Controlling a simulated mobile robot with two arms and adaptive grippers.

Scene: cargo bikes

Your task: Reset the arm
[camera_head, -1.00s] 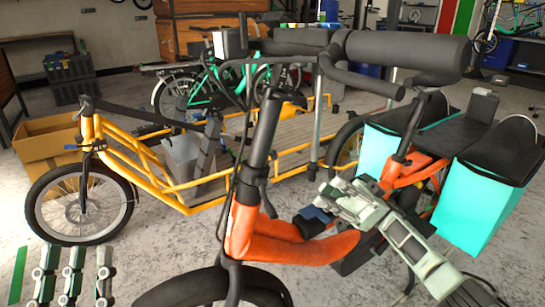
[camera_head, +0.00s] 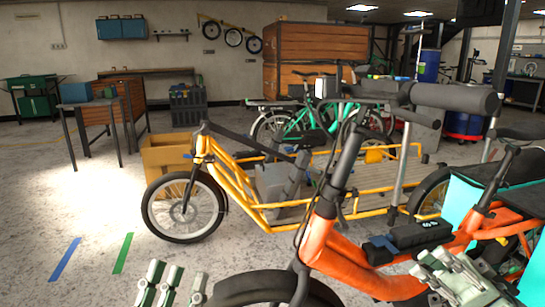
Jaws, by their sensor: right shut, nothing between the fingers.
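My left gripper (camera_head: 172,275) shows only in part at the bottom edge, left of centre. Its pale green-grey fingers point up over the floor, and the rest is cut off. My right gripper (camera_head: 432,268) is at the lower right, in front of the orange cargo bike (camera_head: 345,258). It is shut with nothing between its fingers, and its lower part runs out of view. I cannot tell whether it touches the bike. A black battery-like block (camera_head: 420,233) with a blue end at its left lies along the orange frame, just above this gripper.
A yellow cargo bike (camera_head: 235,188) stands behind the orange one, beside a cardboard box (camera_head: 165,153). Turquoise bags (camera_head: 530,285) hang at the right. Blue (camera_head: 65,260) and green (camera_head: 123,253) floor strips lie at the left, where the floor (camera_head: 85,205) is clear.

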